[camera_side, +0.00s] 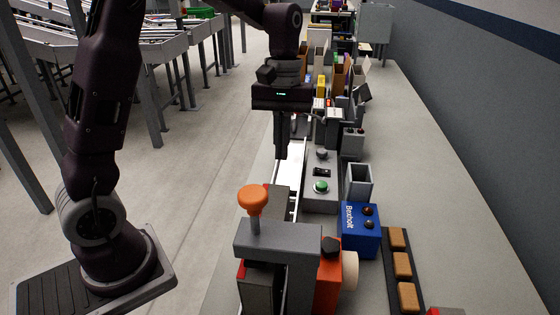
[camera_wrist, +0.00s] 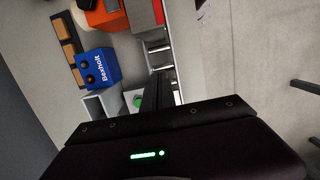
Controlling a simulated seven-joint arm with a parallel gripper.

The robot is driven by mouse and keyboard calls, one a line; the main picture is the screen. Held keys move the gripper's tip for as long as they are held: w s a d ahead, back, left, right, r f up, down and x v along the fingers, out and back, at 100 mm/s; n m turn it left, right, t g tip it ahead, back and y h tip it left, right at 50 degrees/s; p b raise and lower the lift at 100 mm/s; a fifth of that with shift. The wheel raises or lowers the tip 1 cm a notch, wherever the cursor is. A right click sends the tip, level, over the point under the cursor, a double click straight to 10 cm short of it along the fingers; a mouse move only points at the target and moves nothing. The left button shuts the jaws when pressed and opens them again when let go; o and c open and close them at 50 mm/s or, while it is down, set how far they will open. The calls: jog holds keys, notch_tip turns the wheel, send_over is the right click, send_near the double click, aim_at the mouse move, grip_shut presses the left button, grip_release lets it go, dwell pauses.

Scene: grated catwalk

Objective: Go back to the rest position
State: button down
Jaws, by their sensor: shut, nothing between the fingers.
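My gripper (camera_side: 281,140) hangs pointing down over the left part of the long grey bench, above the pale rail strip. Its fingers are together with nothing between them. In the wrist view the shut fingers (camera_wrist: 158,92) point toward the bench, partly covering a grey box with a green button (camera_wrist: 138,101). In the side view that control box (camera_side: 322,192) stands just right of and nearer than the fingers. I cannot tell the exact height of the fingertips above the bench.
A grey fixture with an orange knob (camera_side: 252,197) stands nearest the camera, beside an orange-red block (camera_side: 328,272). A blue box (camera_side: 360,231), a grey open bin (camera_side: 358,180) and a dark tray of tan blocks (camera_side: 388,270) lie right. Several boxes crowd the bench behind.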

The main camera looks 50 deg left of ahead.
jog(key=s+d+r+m+t, duration=0.1)
jog(key=s+r+m+t, duration=0.1)
jog(key=s, duration=0.4)
jog(key=s+d+r+m+t, duration=0.2)
jog(key=s+m, duration=0.2)
jog(key=s, duration=0.3)
jog(key=s+d+r+m+t+y, duration=0.1)
jog(key=s+r+m+t, duration=0.1)
jog(key=s, duration=0.5)
jog(key=shift+s+d+r+m+t, duration=0.25)
jog(key=shift+d+r+m+t, duration=0.15)
jog(key=shift+m, duration=0.1)
jog(key=c, duration=2.1)
grip_release()
